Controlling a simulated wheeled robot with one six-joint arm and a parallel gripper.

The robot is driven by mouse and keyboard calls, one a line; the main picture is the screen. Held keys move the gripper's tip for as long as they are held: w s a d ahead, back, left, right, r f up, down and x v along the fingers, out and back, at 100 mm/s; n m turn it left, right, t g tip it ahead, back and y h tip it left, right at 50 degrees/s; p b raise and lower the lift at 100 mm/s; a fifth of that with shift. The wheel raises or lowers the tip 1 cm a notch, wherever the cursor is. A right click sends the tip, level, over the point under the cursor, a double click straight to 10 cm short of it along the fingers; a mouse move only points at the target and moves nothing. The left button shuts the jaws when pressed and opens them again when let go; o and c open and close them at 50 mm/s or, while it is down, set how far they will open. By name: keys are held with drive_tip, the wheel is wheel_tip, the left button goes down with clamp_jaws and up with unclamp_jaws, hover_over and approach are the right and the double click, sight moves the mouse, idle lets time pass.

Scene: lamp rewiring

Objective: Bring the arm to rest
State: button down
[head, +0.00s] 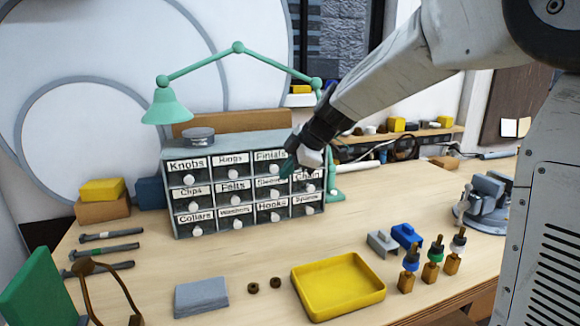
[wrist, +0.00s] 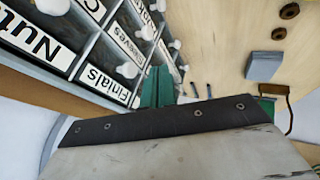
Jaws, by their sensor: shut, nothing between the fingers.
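My gripper (head: 289,167) is in front of the upper right part of the small drawer cabinet (head: 243,143) in the head view. Its green fingers (wrist: 157,87) are shut and empty in the wrist view, close to the drawer fronts. My arm comes in from the upper right and hides part of the cabinet's right side. The drawers look closed, with white knobs and labels such as Knobs, Finials, Clips, Felts, Collars and Hooks. Whether the fingers touch the cabinet I cannot tell.
A green lamp (head: 167,106) arches behind the cabinet. A yellow tray (head: 338,287), grey block (head: 201,297), small rings, and brass-tipped parts (head: 432,260) stand in front. A vise (head: 484,202) is at right, bolts (head: 104,252) at left.

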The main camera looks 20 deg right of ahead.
drive_tip(key=v, duration=1)
drive_tip(key=s+f+m+g+h, duration=0.1)
drive_tip(key=s+f+m, duration=0.3)
drive_tip(key=s, duration=0.7)
drive_tip(key=s+f+m+g+h, duration=0.2)
drive_tip(key=s+f+m, duration=0.2)
drive_tip(key=s+m, duration=0.3)
drive_tip(key=s+f+m+g+h, duration=0.1)
drive_tip(key=s+f+m, duration=0.3)
drive_tip(key=s, duration=1.1)
drive_tip(key=shift+d+m+h, duration=0.35)
drive_tip(key=shift+m+h, duration=0.05)
drive_tip(key=shift+m, duration=0.6)
drive_tip(key=shift+s, duration=0.15)
